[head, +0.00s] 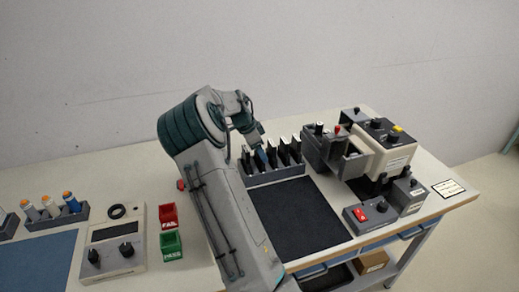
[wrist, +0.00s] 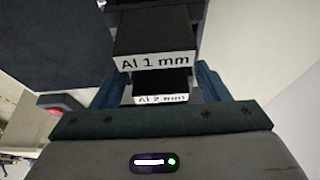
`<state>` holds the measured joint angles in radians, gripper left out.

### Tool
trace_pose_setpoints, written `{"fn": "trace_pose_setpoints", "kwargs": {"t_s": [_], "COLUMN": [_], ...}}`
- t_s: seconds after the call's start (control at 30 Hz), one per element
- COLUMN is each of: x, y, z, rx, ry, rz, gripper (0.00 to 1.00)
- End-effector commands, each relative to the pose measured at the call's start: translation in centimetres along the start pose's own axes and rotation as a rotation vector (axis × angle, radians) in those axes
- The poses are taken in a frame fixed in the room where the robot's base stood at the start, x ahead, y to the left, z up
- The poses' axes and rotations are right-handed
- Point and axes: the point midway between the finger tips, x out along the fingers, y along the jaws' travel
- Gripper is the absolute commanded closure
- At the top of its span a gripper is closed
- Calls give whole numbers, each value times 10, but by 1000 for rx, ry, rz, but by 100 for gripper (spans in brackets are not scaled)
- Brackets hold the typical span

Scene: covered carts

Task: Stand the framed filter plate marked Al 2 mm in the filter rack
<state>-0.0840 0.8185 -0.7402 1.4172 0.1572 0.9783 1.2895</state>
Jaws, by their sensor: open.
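The framed filter plate marked Al 2 mm (wrist: 161,99) shows its white label in the wrist view, between the two blue fingers of my gripper (wrist: 163,78). The gripper is open, with one finger on each side of the plate and a gap showing. A plate marked Al 1 mm (wrist: 155,62) is just beyond it. In the head view my gripper (head: 259,157) is low over a grey rack (head: 279,177) that holds several dark upright plates. I cannot read their labels there, and my arm hides the rack's left part.
A dark mat (head: 300,220) lies clear in front of the rack. Grey and beige devices (head: 385,150) stand to its right, with a red-switch box (head: 357,214).

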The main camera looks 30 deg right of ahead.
Motion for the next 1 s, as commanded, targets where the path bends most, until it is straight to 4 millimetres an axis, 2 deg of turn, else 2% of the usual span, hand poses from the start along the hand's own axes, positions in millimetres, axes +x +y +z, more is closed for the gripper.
{"fn": "trace_pose_setpoints", "kwargs": {"t_s": [0.17, 0.4, 0.6, 0.8, 1.0], "x": [-24, -77, -109, -121, -122], "y": [-1, -1, -1, 0, 0], "z": [1, 1, -1, -1, -1], "rx": [-1, -1, 1, 1, 1], "ry": [-1, -1, 0, 0, 0], "rz": [-6, -7, -3, -1, -1], "gripper": [31, 31, 31, 31, 31]}}
